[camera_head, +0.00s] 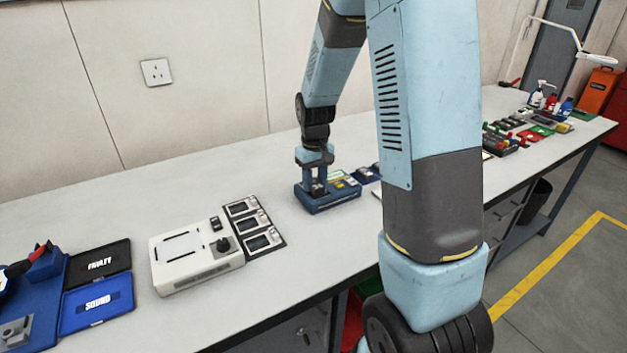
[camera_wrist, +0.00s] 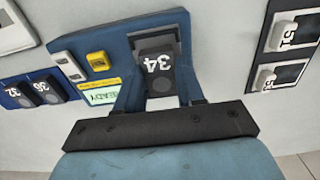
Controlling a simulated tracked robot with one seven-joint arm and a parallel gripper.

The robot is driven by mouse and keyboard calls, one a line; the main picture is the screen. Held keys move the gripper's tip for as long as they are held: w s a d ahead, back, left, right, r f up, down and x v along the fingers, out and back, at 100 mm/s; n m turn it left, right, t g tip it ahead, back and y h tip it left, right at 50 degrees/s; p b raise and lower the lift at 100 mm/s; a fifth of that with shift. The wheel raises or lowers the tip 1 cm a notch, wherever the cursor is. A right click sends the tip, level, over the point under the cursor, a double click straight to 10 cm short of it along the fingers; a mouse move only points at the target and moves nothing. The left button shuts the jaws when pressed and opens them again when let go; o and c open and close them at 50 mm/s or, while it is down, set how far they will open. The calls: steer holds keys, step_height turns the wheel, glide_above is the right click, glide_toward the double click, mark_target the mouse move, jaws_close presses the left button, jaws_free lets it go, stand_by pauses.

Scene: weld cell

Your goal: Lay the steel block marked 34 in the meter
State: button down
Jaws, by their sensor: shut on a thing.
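The steel block marked 34 (camera_wrist: 160,66) is dark with a white number, and it sits between the fingers of my gripper (camera_wrist: 160,92). The gripper is shut on it. The meter is a blue box (camera_wrist: 113,50) with a grey recess, a white and a yellow button, and a small display that seems to read READY. The block is at the meter's recess and overlaps it; I cannot tell whether it rests on the bottom. In the head view my gripper (camera_head: 319,187) points down over the meter (camera_head: 335,203), and the block is too small to make out clearly.
Blocks marked 32 and 36 (camera_wrist: 46,88) lie beside the meter. A dark tray (camera_head: 269,245) holds several numbered pieces, next to a white box with a knob (camera_head: 195,270). Trays marked FAULTY (camera_head: 100,277) and SOUND (camera_head: 97,315) lie at the left. The bench behind the meter is clear.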

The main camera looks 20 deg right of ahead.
steer(key=c, duration=0.6)
jaws_free()
steer(key=shift+r, duration=3.5)
steer(key=shift+r, duration=0.1)
steer(key=s+r+m+t, duration=0.1)
steer(key=s+r+t, duration=0.1)
steer(key=s+r, duration=0.6)
steer(key=s+r+m+t, duration=0.1)
steer(key=s+r+t, duration=0.2)
steer(key=s+r, duration=0.5)
steer(key=s, duration=0.8)
steer(key=shift+s+a+r+t, duration=0.2)
steer(key=shift+s+r+t, duration=0.1)
steer(key=shift+s, duration=0.1)
